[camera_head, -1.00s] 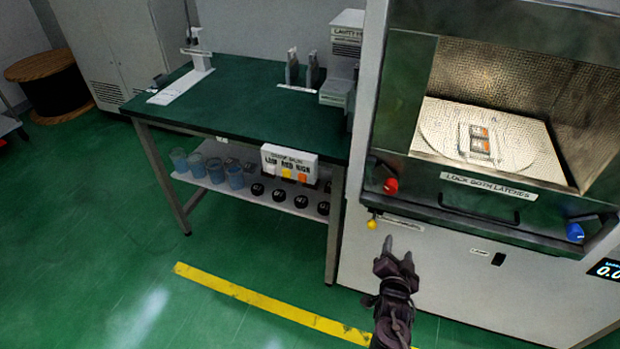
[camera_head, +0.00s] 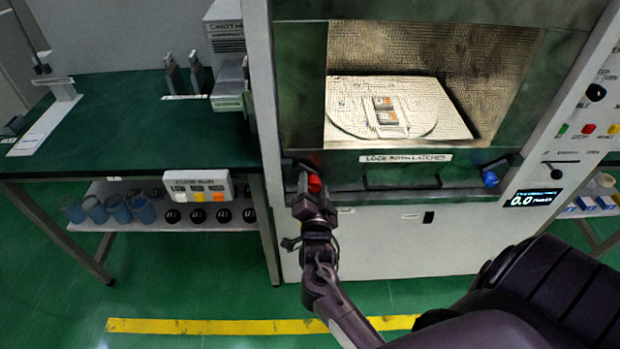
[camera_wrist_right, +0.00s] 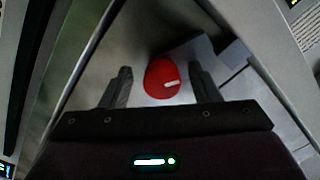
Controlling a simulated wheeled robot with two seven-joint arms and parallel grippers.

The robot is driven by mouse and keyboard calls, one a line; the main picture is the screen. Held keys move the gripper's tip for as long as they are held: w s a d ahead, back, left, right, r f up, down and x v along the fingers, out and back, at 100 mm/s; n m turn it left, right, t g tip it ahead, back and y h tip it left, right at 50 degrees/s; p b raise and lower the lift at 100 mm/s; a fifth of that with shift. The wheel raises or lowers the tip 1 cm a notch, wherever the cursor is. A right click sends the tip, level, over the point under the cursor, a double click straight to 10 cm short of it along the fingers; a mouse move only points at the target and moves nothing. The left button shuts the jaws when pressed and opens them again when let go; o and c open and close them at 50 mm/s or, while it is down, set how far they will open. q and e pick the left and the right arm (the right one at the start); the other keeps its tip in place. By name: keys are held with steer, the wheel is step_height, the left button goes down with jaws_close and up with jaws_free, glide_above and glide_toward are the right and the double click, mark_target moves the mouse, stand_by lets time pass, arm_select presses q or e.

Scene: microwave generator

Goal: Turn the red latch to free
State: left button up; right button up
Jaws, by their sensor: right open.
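The red latch (camera_head: 314,184) is a round red knob with a white mark, at the left end of the ledge below the chamber opening. In the right wrist view the red latch (camera_wrist_right: 162,78) sits between the two fingertips, with a gap on each side. My right gripper (camera_head: 312,192) is open around the knob and partly covers it in the head view; its fingers (camera_wrist_right: 163,88) show apart in the wrist view. A blue latch (camera_head: 490,179) is at the right end of the same ledge. My left gripper is not in view.
A label (camera_head: 405,158) and a dark handle (camera_head: 402,182) lie between the latches. The open chamber holds a pale plate (camera_head: 450,118). A green table (camera_head: 120,140) with a lower shelf of cups stands left. A control panel (camera_head: 575,130) with a display is at right.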

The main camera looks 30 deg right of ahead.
steer(key=shift+s+a+r, duration=0.15)
steer(key=shift+s+r, duration=0.1)
steer(key=shift+s, duration=0.05)
steer(key=c, duration=0.4)
steer(key=shift+c, duration=3)
steer(key=shift+n+p, duration=0.3)
steer(key=n+p, duration=0.2)
steer(key=n, duration=0.1)
steer(key=shift+r+n, duration=0.1)
steer(key=shift+n, duration=0.3)
steer(key=n+p, duration=0.2)
steer(key=n, duration=0.2)
steer(key=shift+n, duration=0.3)
steer(key=n+p, duration=0.2)
steer(key=n, duration=0.2)
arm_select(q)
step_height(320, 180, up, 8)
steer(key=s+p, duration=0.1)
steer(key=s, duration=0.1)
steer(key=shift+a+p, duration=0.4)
arm_select(e)
steer(key=n, duration=0.4)
steer(key=shift+w+n, duration=0.1)
steer(key=shift+n, duration=0.2)
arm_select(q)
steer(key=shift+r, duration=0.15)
